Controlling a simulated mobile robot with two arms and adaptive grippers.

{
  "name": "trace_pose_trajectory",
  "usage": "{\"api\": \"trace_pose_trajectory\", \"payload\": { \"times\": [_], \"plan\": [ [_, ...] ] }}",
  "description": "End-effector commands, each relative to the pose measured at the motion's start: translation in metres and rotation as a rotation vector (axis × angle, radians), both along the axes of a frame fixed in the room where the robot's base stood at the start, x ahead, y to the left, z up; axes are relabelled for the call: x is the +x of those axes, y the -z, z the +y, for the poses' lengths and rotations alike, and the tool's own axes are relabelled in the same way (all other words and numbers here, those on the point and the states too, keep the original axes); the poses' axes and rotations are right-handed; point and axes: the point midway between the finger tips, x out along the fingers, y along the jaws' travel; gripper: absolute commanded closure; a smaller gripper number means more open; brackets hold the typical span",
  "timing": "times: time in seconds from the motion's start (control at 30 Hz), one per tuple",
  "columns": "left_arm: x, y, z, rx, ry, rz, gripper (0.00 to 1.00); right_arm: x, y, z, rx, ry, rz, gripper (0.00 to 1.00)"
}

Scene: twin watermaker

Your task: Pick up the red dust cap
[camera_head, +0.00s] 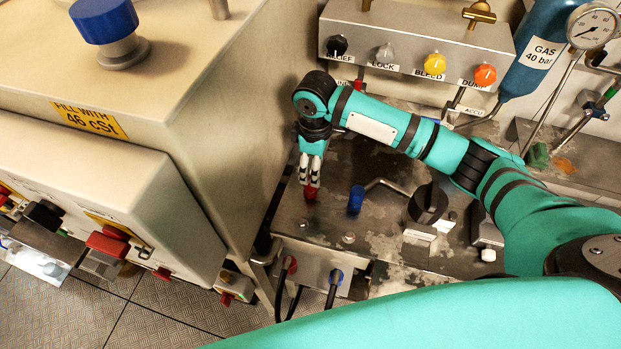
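A small red dust cap (310,194) stands on the worn grey metal top, left of a blue cap. My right arm comes in from the right, and its gripper (309,183) points down directly over the red cap. The two light fingers are close together, with their tips at the cap's upper part. I cannot tell whether they touch it or are closed on it. The lower part of the red cap shows below the fingertips. My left gripper is not in view.
A blue cap (356,199) and a bent metal handle (388,185) stand just right of the red cap. A black rotary knob (428,203) is farther right. A large beige cabinet (190,130) rises close on the left. A valve panel (415,45) is behind.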

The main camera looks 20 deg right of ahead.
Motion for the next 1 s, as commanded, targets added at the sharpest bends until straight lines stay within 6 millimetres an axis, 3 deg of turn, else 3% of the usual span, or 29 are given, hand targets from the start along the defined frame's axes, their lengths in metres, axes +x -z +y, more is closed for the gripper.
{"api": "trace_pose_trajectory", "payload": {
  "times": [0.13, 0.27, 0.53, 0.83, 1.0],
  "plan": [
    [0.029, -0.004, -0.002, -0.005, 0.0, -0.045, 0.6, 0.0, 0.012, 0.0, 0.001, 0.0, -0.001, 0.4],
    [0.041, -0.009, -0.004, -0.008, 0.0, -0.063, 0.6, 0.0, 0.02, 0.001, -0.001, 0.001, 0.003, 0.4],
    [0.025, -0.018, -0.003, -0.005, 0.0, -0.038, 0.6, 0.002, 0.059, 0.003, 0.0, 0.001, 0.001, 0.4],
    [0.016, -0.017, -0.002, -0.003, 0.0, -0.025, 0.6, 0.002, 0.066, 0.003, 0.0, 0.0, -0.002, 0.4],
    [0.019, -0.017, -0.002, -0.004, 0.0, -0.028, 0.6, 0.002, 0.066, 0.003, 0.0, 0.0, -0.001, 0.6]
  ]
}}
